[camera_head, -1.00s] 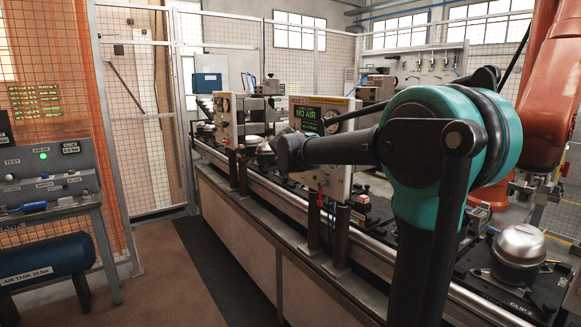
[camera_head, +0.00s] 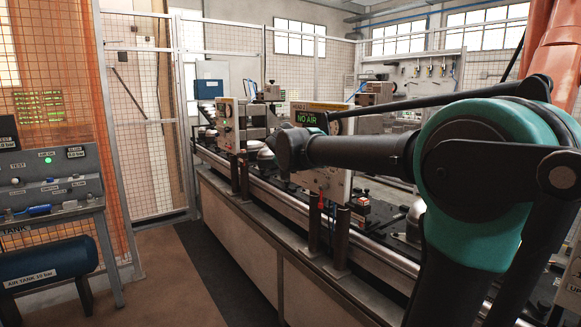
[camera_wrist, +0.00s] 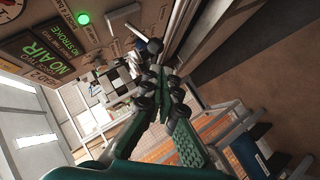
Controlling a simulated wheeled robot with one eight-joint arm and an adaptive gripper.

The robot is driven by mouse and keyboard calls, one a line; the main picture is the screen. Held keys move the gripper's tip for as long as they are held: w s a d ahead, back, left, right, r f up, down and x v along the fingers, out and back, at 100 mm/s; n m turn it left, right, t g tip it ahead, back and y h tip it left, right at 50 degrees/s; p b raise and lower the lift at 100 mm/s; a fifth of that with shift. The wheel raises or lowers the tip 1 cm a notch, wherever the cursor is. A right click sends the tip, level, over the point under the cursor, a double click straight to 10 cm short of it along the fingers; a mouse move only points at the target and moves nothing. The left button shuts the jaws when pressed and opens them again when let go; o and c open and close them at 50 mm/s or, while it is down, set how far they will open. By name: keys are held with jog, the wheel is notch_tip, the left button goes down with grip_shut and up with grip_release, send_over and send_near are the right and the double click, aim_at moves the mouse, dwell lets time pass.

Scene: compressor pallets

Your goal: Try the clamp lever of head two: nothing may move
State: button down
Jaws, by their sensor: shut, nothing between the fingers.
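The head two panel (camera_head: 328,182) stands on the line, with its green NO AIR display (camera_head: 309,118) partly behind my arm. In the wrist view the NO AIR display (camera_wrist: 48,58) is at the upper left, near a lit green lamp (camera_wrist: 83,18). A lever-like part with a pale shaft and dark knob (camera_wrist: 155,46) projects beside the panel; I take it for the clamp lever. My gripper (camera_wrist: 152,76) is shut and empty, its fingers close to this part. I cannot tell whether they touch. In the head view the fingers are hidden.
A test bench (camera_head: 55,205) with an air tank (camera_head: 45,262) stands at the left. Dark posts (camera_head: 341,235) rise along the line's front rail. Another panel (camera_head: 226,125) stands farther back. The brown floor left of the line is clear.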

jog(key=v, duration=0.5)
jog(key=shift+s+a+f, duration=0.15)
jog(key=shift+f, duration=0.1)
jog(key=s+d+f+m+g, duration=0.2)
jog(key=s+d+f, duration=0.2)
jog(key=f, duration=0.4)
jog(key=s+d+f+m+g, duration=0.1)
jog(key=s+d+f+m, duration=0.15)
jog(key=s+f, duration=0.4)
jog(key=s+d+f+m+g, duration=0.25)
jog(key=d+f, duration=0.25)
jog(key=f, duration=0.4)
jog(key=s+f+m+g+y, duration=0.1)
jog(key=s+f+m+g, duration=0.1)
jog(key=s+f, duration=1.3)
jog(key=s+m, duration=0.1)
jog(key=s, duration=0.2)
jog(key=shift+d+f+y, duration=0.2)
jog(key=shift+f+y, duration=0.1)
jog(key=shift+y, duration=0.1)
jog(key=c, duration=2.3)
grip_release()
jog(key=shift+g, duration=0.25)
